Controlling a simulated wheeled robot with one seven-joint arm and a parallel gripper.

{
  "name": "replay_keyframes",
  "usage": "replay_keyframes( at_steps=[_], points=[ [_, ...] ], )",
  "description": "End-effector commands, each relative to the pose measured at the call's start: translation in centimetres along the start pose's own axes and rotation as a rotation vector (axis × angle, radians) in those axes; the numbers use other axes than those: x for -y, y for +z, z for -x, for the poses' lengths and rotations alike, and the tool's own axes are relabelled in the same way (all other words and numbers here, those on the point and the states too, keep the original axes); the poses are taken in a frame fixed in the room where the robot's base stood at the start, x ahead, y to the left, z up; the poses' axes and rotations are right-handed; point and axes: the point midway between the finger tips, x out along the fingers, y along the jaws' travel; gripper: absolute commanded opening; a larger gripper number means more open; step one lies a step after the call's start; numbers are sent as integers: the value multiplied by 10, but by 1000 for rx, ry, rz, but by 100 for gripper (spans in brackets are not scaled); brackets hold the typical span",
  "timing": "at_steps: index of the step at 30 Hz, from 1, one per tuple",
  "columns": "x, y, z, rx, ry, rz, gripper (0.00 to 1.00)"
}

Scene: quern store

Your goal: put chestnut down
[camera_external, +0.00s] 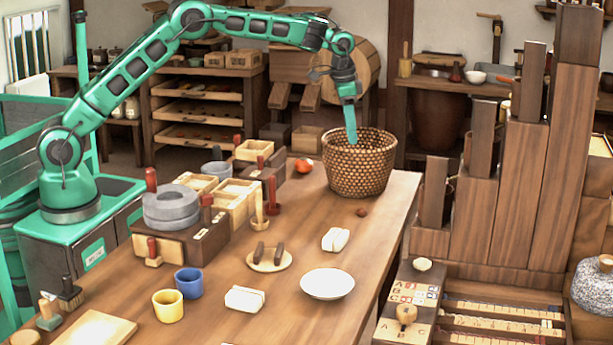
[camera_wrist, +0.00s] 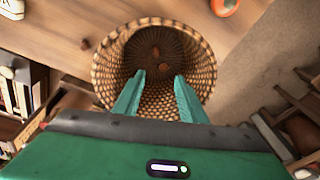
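The woven basket (camera_external: 360,175) stands near the far right end of the table, and my gripper (camera_external: 351,138) points down into its mouth. In the wrist view my gripper (camera_wrist: 160,76) is open, its two green fingers apart over the basket (camera_wrist: 203,50). One or two small brown lumps that look like chestnuts (camera_wrist: 155,51) lie in the dark inside of the basket, beyond the fingertips; nothing is seen held. Another chestnut (camera_external: 361,212) lies on the table in front of the basket, and it also shows in the wrist view (camera_wrist: 84,44).
A red-orange fruit (camera_external: 303,166) sits on the table left of the basket. A white block (camera_external: 336,240), a white plate (camera_external: 328,284) and a round board (camera_external: 270,260) lie nearer. Stone discs (camera_external: 171,208) and wooden boxes stand left. A tall stepped cabinet (camera_external: 530,190) is right.

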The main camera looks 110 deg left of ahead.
Motion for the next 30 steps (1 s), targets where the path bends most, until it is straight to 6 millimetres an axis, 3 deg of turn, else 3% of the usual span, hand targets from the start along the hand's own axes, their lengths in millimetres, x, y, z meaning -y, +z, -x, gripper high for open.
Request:
replay_keyframes(
  at_steps=[4,12,16,20,23,26,30],
  points=[
    [0,0,10,-1,0,0,38],
    [-1,0,12,0,1,-1,38],
    [-22,3,23,-1,12,-21,38],
    [-82,18,54,-1,42,-79,38],
    [-144,42,83,3,72,-143,38],
    [-202,75,111,11,99,-208,38],
    [-275,135,144,25,131,-307,38]
  ],
)
